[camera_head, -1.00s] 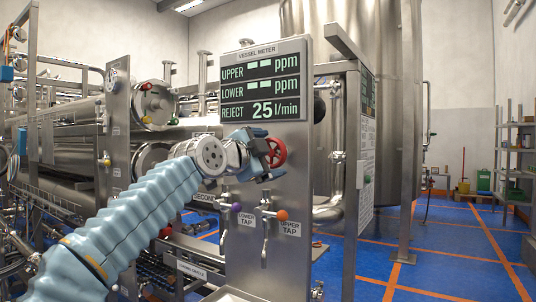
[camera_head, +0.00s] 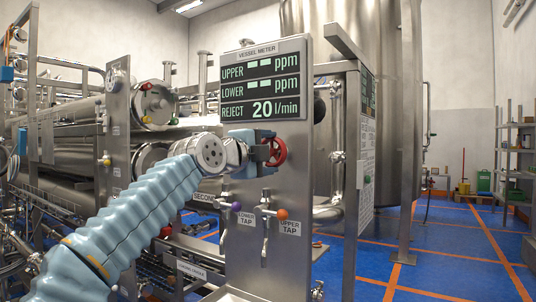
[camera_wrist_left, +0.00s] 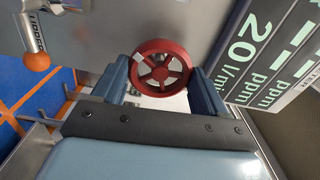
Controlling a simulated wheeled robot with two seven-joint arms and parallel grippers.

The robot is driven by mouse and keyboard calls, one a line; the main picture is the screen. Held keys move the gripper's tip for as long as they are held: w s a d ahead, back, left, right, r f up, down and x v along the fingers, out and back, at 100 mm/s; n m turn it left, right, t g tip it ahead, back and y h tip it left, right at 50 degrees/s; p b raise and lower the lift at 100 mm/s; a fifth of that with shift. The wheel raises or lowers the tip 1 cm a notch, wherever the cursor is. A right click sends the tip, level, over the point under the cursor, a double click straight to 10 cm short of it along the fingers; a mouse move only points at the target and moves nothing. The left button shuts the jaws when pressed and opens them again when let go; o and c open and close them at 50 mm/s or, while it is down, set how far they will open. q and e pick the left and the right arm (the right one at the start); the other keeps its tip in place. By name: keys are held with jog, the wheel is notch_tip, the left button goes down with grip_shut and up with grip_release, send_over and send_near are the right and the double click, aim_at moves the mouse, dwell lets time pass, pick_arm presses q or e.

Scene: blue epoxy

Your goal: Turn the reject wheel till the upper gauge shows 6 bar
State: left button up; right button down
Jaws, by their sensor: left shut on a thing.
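The red reject wheel (camera_head: 280,151) sits on the steel panel just below the display. In the left wrist view the wheel (camera_wrist_left: 162,45) lies between the two blue fingers, its spokes and hub visible. My left gripper (camera_head: 268,152) is shut on the wheel, with a finger at each side of its rim in the wrist view (camera_wrist_left: 163,75). The display (camera_head: 260,87) reads REJECT 20 l/min, with dashes for UPPER and LOWER ppm. A small round dial (camera_head: 115,78) is high on the left upright panel; its reading is too small to tell. My right gripper is out of view.
Below the wheel are the lower tap with a purple knob (camera_head: 236,206) and the upper tap with an orange knob (camera_head: 282,214). Steel vessels and pipes fill the left. A large tank (camera_head: 375,130) stands behind. Blue floor is open at the right.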

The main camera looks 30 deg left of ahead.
pick_arm(q)
jog(key=o, duration=1.1)
jog(key=shift+m, duration=0.3)
jog(key=shift+s, duration=0.1)
jog(key=s+b, duration=0.1)
jog(key=s, duration=0.2)
jog(key=s+b, duration=0.1)
jog(key=s, duration=0.1)
jog(key=shift+s+a, duration=0.2)
jog(key=shift+s, duration=0.2)
jog(key=s, duration=0.4)
jog(key=s+b, duration=0.1)
jog(key=s, duration=0.4)
jog(key=s+a+b, duration=0.1)
jog(key=s, duration=0.3)
jog(key=shift+s, duration=0.4)
